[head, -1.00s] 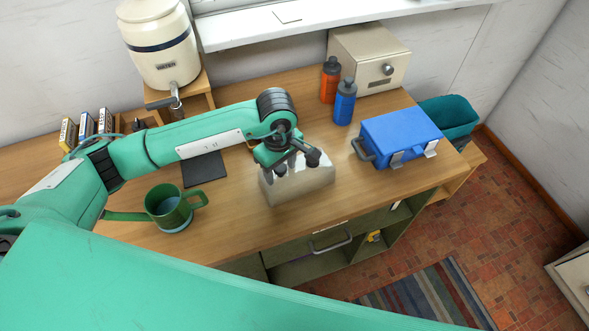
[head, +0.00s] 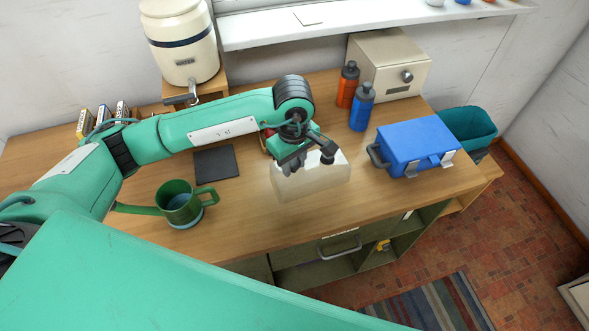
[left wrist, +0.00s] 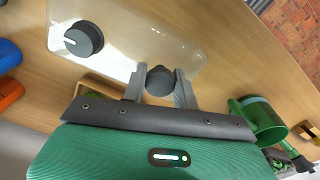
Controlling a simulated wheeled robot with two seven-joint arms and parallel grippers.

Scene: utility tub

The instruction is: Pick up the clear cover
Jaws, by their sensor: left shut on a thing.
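The clear cover (head: 312,184) is a see-through box shape over the wooden worktop near its front edge. In the left wrist view the cover (left wrist: 130,30) shows as a pale transparent panel. My left gripper (head: 308,160) is above the cover, pointing down. In the left wrist view the left gripper (left wrist: 160,84) has its two grey fingers shut on the cover's dark round knob (left wrist: 160,80). A second dark dial (left wrist: 84,38) with a white mark shows beside it; I cannot tell if it is on or under the cover. My right gripper is not in view.
A blue case (head: 415,147), a blue bottle (head: 362,108) and an orange bottle (head: 347,86) stand to the right and back. The front strip of the worktop (head: 240,225) is clear.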

